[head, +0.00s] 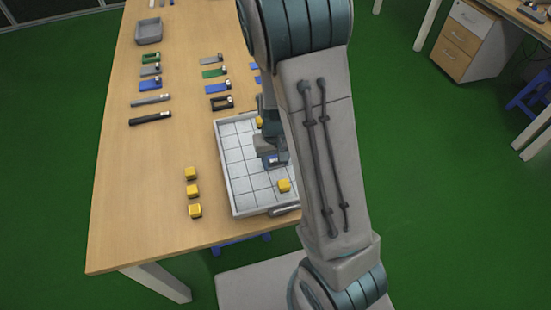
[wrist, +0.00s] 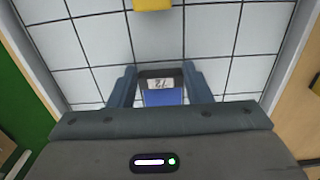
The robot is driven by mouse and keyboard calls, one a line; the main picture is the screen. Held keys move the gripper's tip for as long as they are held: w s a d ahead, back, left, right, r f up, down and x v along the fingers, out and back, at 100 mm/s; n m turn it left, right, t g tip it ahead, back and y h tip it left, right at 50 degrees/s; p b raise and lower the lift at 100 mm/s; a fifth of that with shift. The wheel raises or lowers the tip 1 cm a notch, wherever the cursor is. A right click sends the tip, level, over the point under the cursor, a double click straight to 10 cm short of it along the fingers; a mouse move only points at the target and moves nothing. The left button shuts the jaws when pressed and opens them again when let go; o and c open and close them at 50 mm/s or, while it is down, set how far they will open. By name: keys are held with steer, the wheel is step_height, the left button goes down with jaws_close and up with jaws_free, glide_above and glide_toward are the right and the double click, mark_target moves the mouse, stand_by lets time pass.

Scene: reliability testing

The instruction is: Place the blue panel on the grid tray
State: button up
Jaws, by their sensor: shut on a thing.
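My gripper (wrist: 161,92) is shut on a blue panel (wrist: 163,98) with a black end and a white label, seen between its fingers in the wrist view. In the head view, my gripper (head: 275,160) and the blue panel are over the white grid tray (head: 232,170), partly hidden by my arm. The grid tray (wrist: 95,42) fills most of the wrist view below the panel. I cannot tell whether the panel touches the tray.
Yellow cubes (head: 284,186) and (head: 260,121) sit in the tray; one yellow cube (wrist: 152,4) shows in the wrist view. Three more yellow cubes (head: 192,190) stand left of the tray. Several panels (head: 150,85) and a grey bin (head: 149,31) lie farther back on the wooden table (head: 130,205).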

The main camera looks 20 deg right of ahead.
steer(key=o, duration=1)
steer(key=shift+c, duration=0.2)
step_height(320, 180, up, 11)
steer(key=p, duration=0.1)
steer(key=s+r+t, duration=0.2)
steer(key=s+r, duration=0.8)
steer(key=s, duration=0.3)
steer(key=shift+s+r+t, duration=0.3)
steer(key=shift+s+t, duration=0.05)
steer(key=shift+t, duration=0.05)
